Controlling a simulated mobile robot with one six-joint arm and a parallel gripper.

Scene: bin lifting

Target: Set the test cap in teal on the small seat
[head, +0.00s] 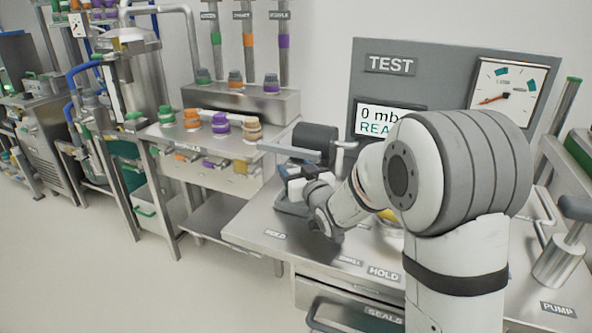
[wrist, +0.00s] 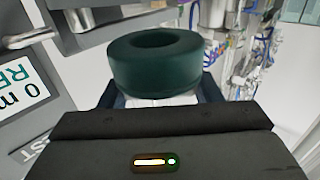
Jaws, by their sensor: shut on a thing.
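The teal test cap (wrist: 150,68) is a thick dark teal ring with a round hole in its top, seen in the wrist view. My gripper (wrist: 158,98) is shut on it, with a dark finger at each side. In the head view my gripper (head: 297,182) is over the left part of the test bench, close to a dark cylinder on a metal arm (head: 316,138). The cap cannot be made out there. The small seat is not clearly visible; a small label (head: 350,261) lies on the bench front, and my arm covers much of the bench behind it.
The test panel (head: 428,68) with a gauge (head: 503,90) and display stands behind the bench. A metal bracket (wrist: 100,20) is close to the cap in the wrist view. Several coloured caps stand on the left bench (head: 208,140). A pump handle (head: 565,245) is at right.

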